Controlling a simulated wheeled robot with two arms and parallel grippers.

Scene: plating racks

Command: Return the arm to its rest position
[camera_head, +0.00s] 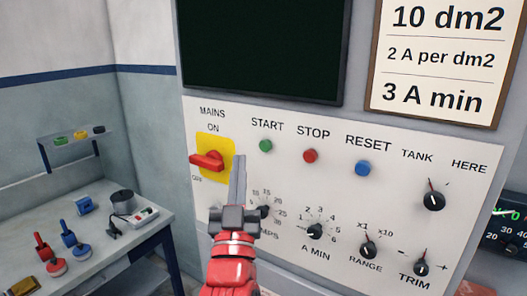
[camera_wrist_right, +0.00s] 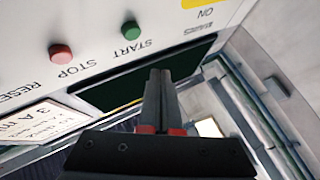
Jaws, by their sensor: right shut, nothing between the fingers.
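My right gripper (camera_head: 238,180) is in front of the white control panel (camera_head: 330,185) in the head view, between the yellow mains switch plate and the row of dials. Its fingers are together with nothing between them, pointing up. In the right wrist view the closed fingers (camera_wrist_right: 158,95) show against the dark screen (camera_wrist_right: 100,92). I cannot tell whether the fingertips touch the panel. The red mains switch handle (camera_head: 207,161) lies roughly level, just left of the fingers. The gripper partly hides the amps dial (camera_head: 263,212). My left gripper is not in view.
Green start (camera_head: 265,146), red stop (camera_head: 310,156) and blue reset (camera_head: 362,168) buttons sit right of my gripper. More dials are below them. A grey table (camera_head: 100,255) with several tools stands at left, below a small shelf (camera_head: 75,138). A framed sign (camera_head: 440,60) hangs at upper right.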

